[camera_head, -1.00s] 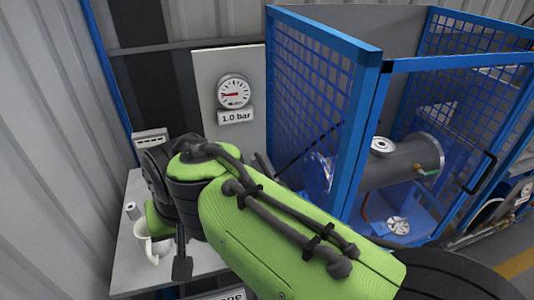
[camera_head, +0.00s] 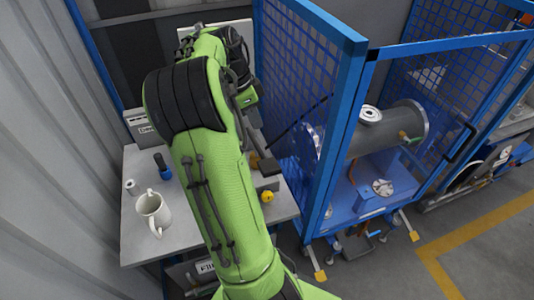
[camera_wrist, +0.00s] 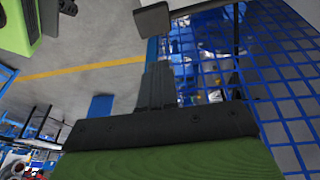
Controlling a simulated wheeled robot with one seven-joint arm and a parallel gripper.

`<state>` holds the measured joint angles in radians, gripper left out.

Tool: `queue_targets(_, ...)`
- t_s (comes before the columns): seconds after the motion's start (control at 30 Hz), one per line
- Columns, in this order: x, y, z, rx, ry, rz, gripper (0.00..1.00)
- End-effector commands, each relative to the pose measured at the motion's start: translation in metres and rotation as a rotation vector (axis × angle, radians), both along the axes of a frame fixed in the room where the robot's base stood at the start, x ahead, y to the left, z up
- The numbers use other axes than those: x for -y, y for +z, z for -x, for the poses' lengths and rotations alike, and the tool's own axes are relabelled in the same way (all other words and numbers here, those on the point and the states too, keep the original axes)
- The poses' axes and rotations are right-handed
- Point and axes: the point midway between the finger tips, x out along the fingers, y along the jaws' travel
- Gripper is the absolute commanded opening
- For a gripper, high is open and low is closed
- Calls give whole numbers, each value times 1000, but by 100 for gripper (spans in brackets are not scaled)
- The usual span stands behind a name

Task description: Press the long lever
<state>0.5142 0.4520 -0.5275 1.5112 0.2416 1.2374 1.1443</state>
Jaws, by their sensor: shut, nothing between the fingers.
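A thin black rod (camera_head: 302,119), which looks like the long lever, slants up to the right against the blue mesh in the head view. Its lower left end is near my gripper and partly hidden. My gripper (camera_head: 268,166) points down over the right edge of the table. Its fingers are shut with nothing between them; they also show in the wrist view (camera_wrist: 158,82). In the wrist view a dark block (camera_wrist: 153,20) on a thin rod lies beyond the fingertips, apart from them in the picture. I cannot tell whether my gripper touches the lever.
A blue mesh cage (camera_head: 345,130) stands right of my gripper, with a grey flanged shell (camera_head: 385,132) inside. On the grey table (camera_head: 135,240) are a white mug (camera_head: 153,214), a blue-black object (camera_head: 162,166) and a yellow knob (camera_head: 267,196). Corrugated wall stands at left.

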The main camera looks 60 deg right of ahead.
Motion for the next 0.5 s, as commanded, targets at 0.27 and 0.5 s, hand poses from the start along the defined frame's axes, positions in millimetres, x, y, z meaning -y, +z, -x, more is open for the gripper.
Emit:
queue_targets(0.27, 6, -45, 12, -3, 1, -5, 0)
queue_targets(0.5, 14, -95, 26, -2, 0, -4, 0)
